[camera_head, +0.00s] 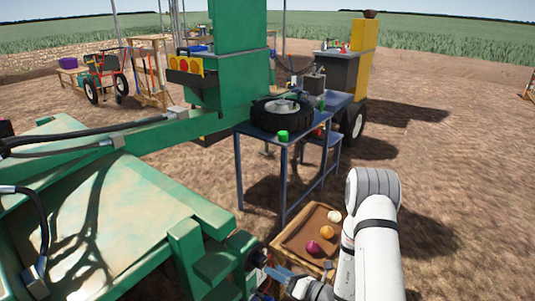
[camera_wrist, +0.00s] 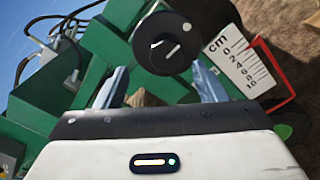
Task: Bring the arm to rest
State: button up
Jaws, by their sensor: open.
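My white arm reaches down at the lower right of the head view. My gripper (camera_wrist: 162,84) shows in the wrist view with two blue-grey fingers spread apart and nothing clearly held between them. In the head view my gripper (camera_head: 268,266) is low, beside the lower end of the green machine (camera_head: 105,205) and left of a wooden crate. A dark round disc (camera_wrist: 158,24) on the green machine lies ahead of the fingers in the wrist view. Whether the fingers touch the machine cannot be told.
The wooden crate (camera_head: 283,250) holds a white, an orange and a purple onion close to my arm. A centimetre scale (camera_wrist: 238,66) stands at right in the wrist view. Bare ground at right is clear.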

jog(key=s+a+r+n+g+h+p, duration=0.1)
jog(key=s+r+n+g+p, duration=0.1)
jog(key=s+r+n+g, duration=0.4)
jog(key=s+a+r+n+g+p, duration=0.2)
jog(key=s+r+n+g+p, duration=0.15)
jog(key=r+n, duration=0.5)
jog(key=s+a+r+n+g+h+p, duration=0.1)
jog(key=s+r+n+g, duration=0.35)
jog(key=r, duration=0.45)
jog(key=s+d+r+n+t+h+p, duration=0.3)
jog(key=d+r+n+h, duration=0.3)
jog(key=d+r+n, duration=0.1)
jog(key=s+d+r+n+t+h+p, duration=0.3)
jog(key=s+d+r+n+h+p, duration=0.1)
jog(key=d+r+n+h, duration=0.2)
notch_tip(320, 180, up, 2)
jog(key=shift+s+d+r+n+h, duration=0.15)
jog(key=shift+d+n+h, duration=0.15)
jog(key=shift+d+n, duration=0.6)
jog(key=shift+a, duration=0.15)
